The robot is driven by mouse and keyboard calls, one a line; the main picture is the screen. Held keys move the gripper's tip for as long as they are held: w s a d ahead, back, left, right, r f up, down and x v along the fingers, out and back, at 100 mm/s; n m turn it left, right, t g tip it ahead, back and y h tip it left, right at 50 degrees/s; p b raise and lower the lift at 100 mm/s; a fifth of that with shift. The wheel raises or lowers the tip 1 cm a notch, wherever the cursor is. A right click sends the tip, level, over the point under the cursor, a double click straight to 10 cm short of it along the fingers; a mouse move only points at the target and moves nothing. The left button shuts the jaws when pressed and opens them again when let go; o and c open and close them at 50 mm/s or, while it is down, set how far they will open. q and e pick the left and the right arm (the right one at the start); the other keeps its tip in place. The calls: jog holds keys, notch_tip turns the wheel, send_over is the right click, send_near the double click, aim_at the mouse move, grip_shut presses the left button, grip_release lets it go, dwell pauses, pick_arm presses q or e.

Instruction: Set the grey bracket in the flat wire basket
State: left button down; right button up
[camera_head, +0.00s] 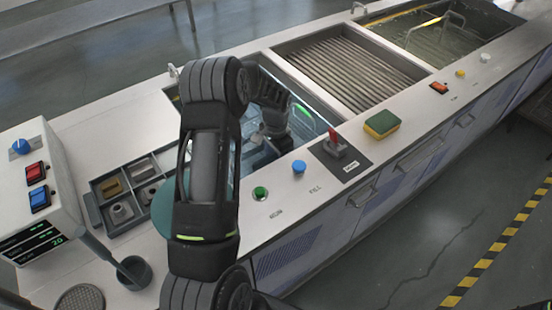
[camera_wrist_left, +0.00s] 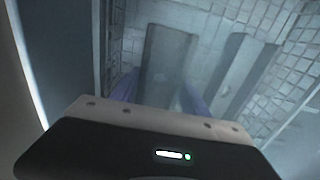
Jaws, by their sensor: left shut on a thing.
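My left arm reaches over the counter into the near tank (camera_head: 318,112). My left gripper (camera_head: 276,143) is low inside that tank, mostly hidden by my own arm. In the left wrist view, its two bluish fingers (camera_wrist_left: 158,98) are shut on a grey flat-sided piece (camera_wrist_left: 165,55), which looks like the grey bracket. A wire mesh (camera_wrist_left: 215,18), which looks like the flat basket, lies beyond and around it. Whether the piece touches the mesh I cannot tell. My right gripper is not in view.
A second grey bar (camera_wrist_left: 237,75) lies to the right in the wrist view. A divided tray (camera_head: 128,190) with several metal parts sits left of my arm. A sponge (camera_head: 381,124), a red switch (camera_head: 334,137) and a blue knob (camera_head: 299,167) line the front counter.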

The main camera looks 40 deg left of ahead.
pick_arm(q)
jog(key=c, duration=1)
grip_release()
jog(key=shift+f, duration=0.15)
jog(key=o, duration=0.4)
jog(key=shift+o, duration=0.2)
jog(key=shift+r, duration=0.25)
notch_tip(320, 180, up, 12)
jog(key=b, duration=0.1)
